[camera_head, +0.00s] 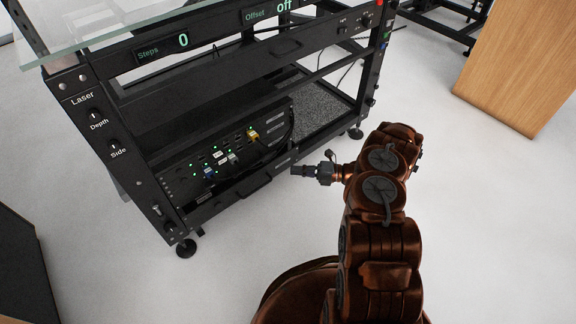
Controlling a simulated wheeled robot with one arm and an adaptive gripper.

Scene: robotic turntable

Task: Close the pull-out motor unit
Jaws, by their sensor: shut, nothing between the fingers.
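The black turntable rack (150,185) fills the left and middle of the camera_head view. A low black unit with green lights and blue, white and yellow plugs (220,158) sits at its bottom left. A dark front bar with a handle (255,187) runs along the bottom in front of it. I take this to be the motor unit, but cannot tell how far out it stands. My gripper (294,170) is shut and empty, pointing left. In the picture it is close to the right end of that bar, and contact cannot be told.
A higher black front with a handle (258,56) and displays sit above, under a glass top (110,25). The rack stands on feet, one (186,248) at the front left. A wooden cabinet (525,65) is at right. The pale floor between is clear.

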